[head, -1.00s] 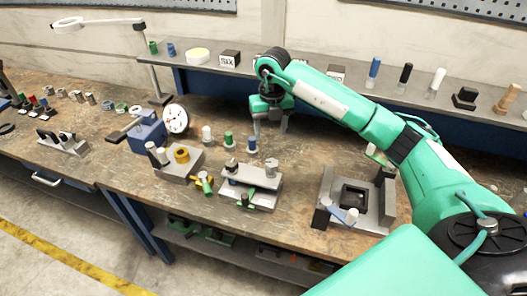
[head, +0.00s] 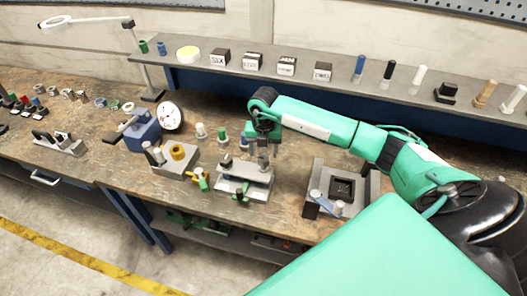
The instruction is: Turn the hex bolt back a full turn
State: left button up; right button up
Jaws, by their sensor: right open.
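My right gripper (head: 268,158) points down with its two fingers apart, over the right part of a low grey fixture (head: 258,190) near the bench's front edge. In the head view the fingers cover the short post at the fixture's right end. The hex bolt is too small or too hidden to pick out for certain. I cannot tell whether the fingers touch anything. My left gripper is not in view.
A grey block with a yellow ring (head: 177,152) stands left of the fixture, a grey block with a dark square recess (head: 342,188) to its right. Small white (head: 201,131) and green (head: 222,135) pegs stand behind. A shelf (head: 310,84) runs along the back.

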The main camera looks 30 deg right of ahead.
aim_at(264, 159)
jog(key=shift+f+p, duration=0.4)
jog(key=shift+f, duration=1.25)
jog(key=c, duration=1)
jog(key=shift+f+n+b, duration=0.15)
jog(key=shift+n+b, duration=0.35)
jog(key=shift+b, duration=0.35)
jog(key=n+b, duration=1.1)
jog(key=b, duration=0.2)
jog(key=shift+f, duration=0.1)
jog(key=shift+s+n+b, duration=0.1)
jog(key=shift+n+b, duration=1.55)
jog(key=shift+n, duration=0.25)
